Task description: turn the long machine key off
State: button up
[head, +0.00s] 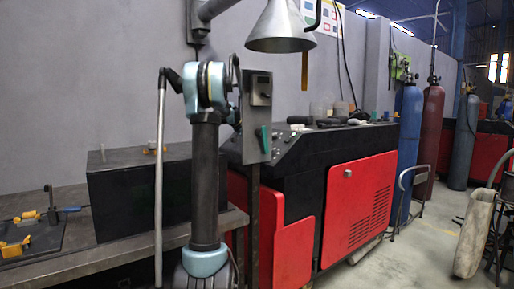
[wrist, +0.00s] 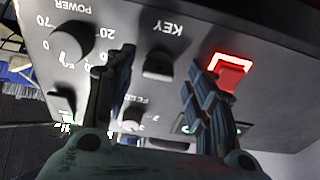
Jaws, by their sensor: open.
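In the wrist view the grey control panel (wrist: 185,25) carries the word KEY, seen upside down. A dark knob-like key (wrist: 158,66) sticks out just below that word. My gripper (wrist: 161,68) is open, with one dark ribbed finger left of the key and the other right of it. Gaps show between the key and both fingers. I cannot tell how far the fingertips are from the panel. In the head view I cannot make out the key or the gripper.
A lit red switch (wrist: 231,72) sits close beyond the right finger. A POWER knob (wrist: 71,42) is on the left and a FEED knob (wrist: 133,113) lies between the fingers. In the head view a red-and-black machine (head: 360,200) stands beside a workbench (head: 130,243).

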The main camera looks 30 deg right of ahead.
jog(key=c, duration=1.1)
jog(key=shift+o, duration=0.2)
jog(key=shift+w+d, duration=0.1)
jog(key=shift+d, duration=0.1)
jog(key=shift+a, duration=0.1)
jog(key=shift+a+n, duration=0.1)
jog(key=shift+n, duration=0.2)
jog(key=shift+n, duration=0.7)
jog(key=shift+w, duration=0.1)
